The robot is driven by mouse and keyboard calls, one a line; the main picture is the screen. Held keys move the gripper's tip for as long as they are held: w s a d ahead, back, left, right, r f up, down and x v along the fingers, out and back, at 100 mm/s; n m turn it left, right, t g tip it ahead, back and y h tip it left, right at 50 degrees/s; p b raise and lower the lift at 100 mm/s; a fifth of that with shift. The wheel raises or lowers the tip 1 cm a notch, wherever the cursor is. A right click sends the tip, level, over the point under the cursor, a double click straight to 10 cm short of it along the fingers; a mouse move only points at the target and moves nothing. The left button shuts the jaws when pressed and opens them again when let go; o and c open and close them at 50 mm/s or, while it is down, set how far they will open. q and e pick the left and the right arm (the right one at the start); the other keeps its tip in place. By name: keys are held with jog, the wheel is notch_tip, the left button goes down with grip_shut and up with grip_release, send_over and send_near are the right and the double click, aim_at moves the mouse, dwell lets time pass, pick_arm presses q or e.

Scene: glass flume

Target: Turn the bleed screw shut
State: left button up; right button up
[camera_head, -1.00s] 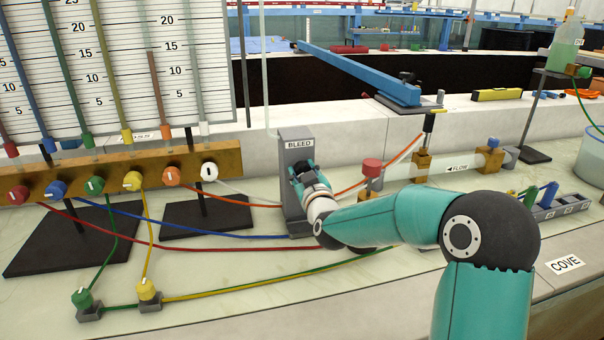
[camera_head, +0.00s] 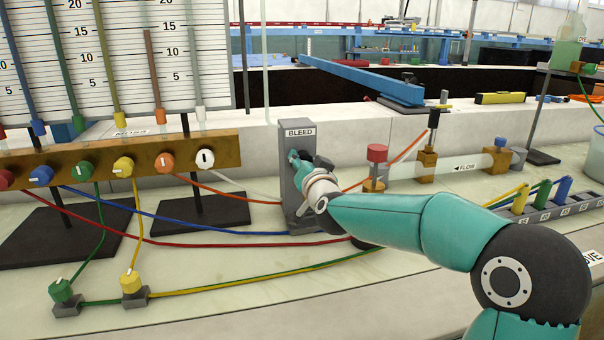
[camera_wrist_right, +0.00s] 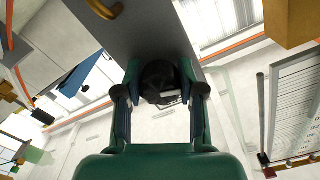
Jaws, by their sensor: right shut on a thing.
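The bleed block (camera_head: 289,195) is a grey upright post with a BLEED label, standing on the pale bench in the head view. My right gripper (camera_head: 301,161) is at its front face, just below the label. In the right wrist view the gripper (camera_wrist_right: 160,82) has its two fingers on either side of a dark round screw head (camera_wrist_right: 158,76), and is shut on it. The grey face of the block (camera_wrist_right: 140,32) rises behind the screw. In the head view the fingers and wrist hide the screw. My left gripper is not in view.
Left of the block is a brass manifold (camera_head: 135,162) with several coloured knobs. Red, blue, green and yellow hoses (camera_head: 200,245) run across the bench. To the right stand a red-capped fitting (camera_head: 376,154), a clear flow tube (camera_head: 455,165) and a slotted rack (camera_head: 545,214).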

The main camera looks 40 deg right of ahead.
jog(key=m+b, duration=0.1)
jog(key=m, duration=0.1)
jog(key=m+b, duration=0.1)
jog(key=shift+a+f+m, duration=0.15)
jog(key=shift+f+m, duration=0.05)
jog(key=shift+m, duration=0.2)
jog(key=m+b, duration=0.2)
jog(key=m, duration=0.1)
jog(key=shift+m, duration=0.3)
jog(key=m+b, duration=0.2)
jog(key=m, duration=0.1)
jog(key=shift+w+r+m, duration=0.1)
jog(key=shift+m, duration=0.2)
jog(key=shift+m+b, duration=0.8)
jog(key=shift+m, duration=1.1)
jog(key=o, duration=1.1)
jog(key=shift+o, duration=0.2)
jog(key=shift+r, duration=0.15)
